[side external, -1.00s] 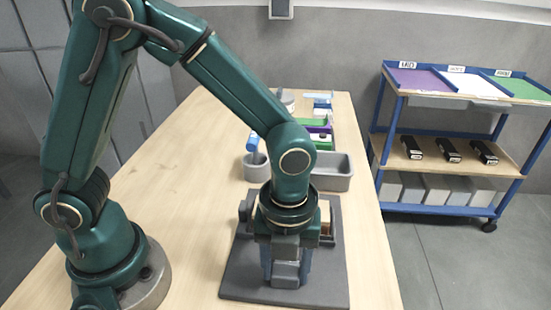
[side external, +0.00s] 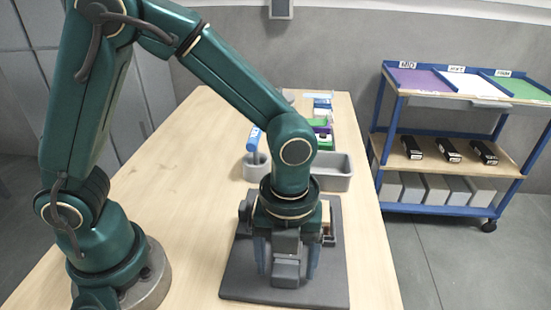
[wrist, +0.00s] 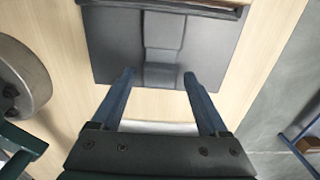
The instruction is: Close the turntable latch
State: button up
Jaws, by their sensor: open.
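A dark grey base plate (side external: 238,282) lies on the table, and most of the fixture on it is hidden behind my wrist in the side view. Dark posts (side external: 244,210) and a wooden-coloured part (side external: 327,222) show at its back. In the wrist view a lighter grey stepped piece (wrist: 164,35) runs down the middle of the plate (wrist: 110,45); I cannot tell if it is the latch. My gripper (wrist: 160,76) is open and empty, its blue fingers apart near the plate's front edge. The side view also shows my gripper (side external: 287,276) low over the plate.
The table (side external: 190,190) left of the plate is clear. A blue shelf cart (side external: 455,150) stands at the right.

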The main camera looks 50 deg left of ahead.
jog(key=shift+r, duration=3.05)
